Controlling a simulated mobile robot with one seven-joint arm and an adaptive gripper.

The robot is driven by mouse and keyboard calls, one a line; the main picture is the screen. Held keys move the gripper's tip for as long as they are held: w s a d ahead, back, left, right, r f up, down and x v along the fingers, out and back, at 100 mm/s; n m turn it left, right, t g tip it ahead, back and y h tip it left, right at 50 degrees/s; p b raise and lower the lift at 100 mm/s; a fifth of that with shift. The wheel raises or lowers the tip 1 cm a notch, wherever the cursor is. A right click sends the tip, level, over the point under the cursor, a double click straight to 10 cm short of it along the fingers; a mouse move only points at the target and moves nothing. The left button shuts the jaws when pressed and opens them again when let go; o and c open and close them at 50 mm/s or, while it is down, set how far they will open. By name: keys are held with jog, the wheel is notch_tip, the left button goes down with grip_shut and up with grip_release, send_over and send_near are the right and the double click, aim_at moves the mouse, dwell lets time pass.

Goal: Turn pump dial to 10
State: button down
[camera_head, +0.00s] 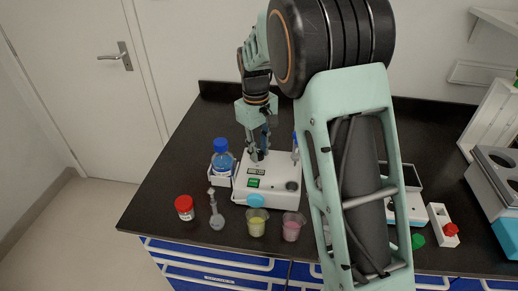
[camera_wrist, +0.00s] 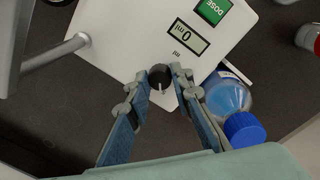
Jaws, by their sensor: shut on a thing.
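The pump (camera_head: 282,172) is a white box on the dark bench in the head view. It also fills the upper part of the wrist view (camera_wrist: 140,30). Its display (camera_wrist: 188,37) reads 0 ml, and a green DOSE button (camera_wrist: 213,8) is beside it. The dial (camera_wrist: 160,74) is a small dark round knob with a light pointer mark near the pump's edge. My gripper (camera_wrist: 159,84) has its two fingertips on either side of the dial, shut on it. In the head view my gripper (camera_head: 257,153) points down at the pump's back part, and the dial is hidden there.
A blue-capped bottle (camera_head: 222,158) stands left of the pump. My arm covers the bench's right middle.

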jog(key=m+p, duration=0.1)
jog(key=m, duration=0.3)
jog(key=shift+r, duration=0.1)
jog(key=shift+w+a+m+p, duration=0.1)
jog(key=shift+m+p, duration=0.45)
jog(key=shift+m, duration=1.25)
jog(key=c, duration=1.7)
grip_release()
jog(key=r, duration=1.2)
jog(key=shift+a, duration=0.25)
